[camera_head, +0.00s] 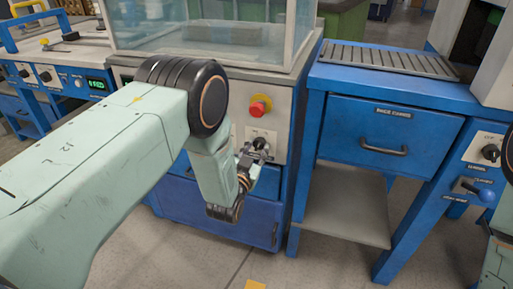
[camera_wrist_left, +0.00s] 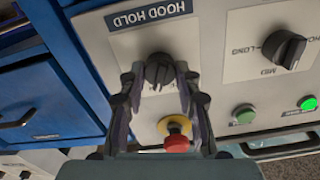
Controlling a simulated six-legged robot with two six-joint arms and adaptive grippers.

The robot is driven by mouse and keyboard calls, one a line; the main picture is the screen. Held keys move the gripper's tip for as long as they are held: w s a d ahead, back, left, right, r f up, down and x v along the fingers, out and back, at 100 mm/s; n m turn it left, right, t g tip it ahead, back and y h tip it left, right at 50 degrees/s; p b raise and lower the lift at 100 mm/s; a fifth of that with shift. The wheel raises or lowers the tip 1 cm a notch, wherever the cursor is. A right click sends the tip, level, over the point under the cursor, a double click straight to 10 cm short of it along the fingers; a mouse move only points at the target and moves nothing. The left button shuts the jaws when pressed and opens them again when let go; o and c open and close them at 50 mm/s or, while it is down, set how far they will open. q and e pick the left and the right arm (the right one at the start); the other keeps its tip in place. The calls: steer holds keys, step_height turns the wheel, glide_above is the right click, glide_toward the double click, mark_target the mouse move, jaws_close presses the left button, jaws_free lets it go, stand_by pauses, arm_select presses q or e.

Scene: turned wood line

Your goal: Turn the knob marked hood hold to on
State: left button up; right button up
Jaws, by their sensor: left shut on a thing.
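The hood hold knob (camera_wrist_left: 158,72) is a small black knob on a pale plate. The HOOD HOLD label (camera_wrist_left: 148,15) shows upside down above it in the left wrist view. My left gripper (camera_wrist_left: 159,84) has its two fingers on either side of the knob and is shut on it. In the head view the left gripper (camera_head: 254,152) reaches the front panel of the blue machine below the red button, and the knob (camera_head: 260,143) shows only partly there. The knob's on and off marks cannot be read. My right gripper is not in view.
A red emergency button (camera_head: 260,106) on a yellow base sits just above the knob. A second black knob (camera_wrist_left: 284,49) and green buttons (camera_wrist_left: 307,103) share the panel. A blue bench with a drawer (camera_head: 390,135) stands to the right. A glass hood (camera_head: 210,30) tops the machine.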

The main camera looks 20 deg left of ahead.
arm_select(q)
steer(key=shift+m, duration=0.5)
steer(key=shift+f, duration=0.1)
steer(key=o, duration=1.2)
steer(key=shift+c, duration=0.2)
steer(key=s, duration=1.2)
steer(key=shift+a, duration=0.2)
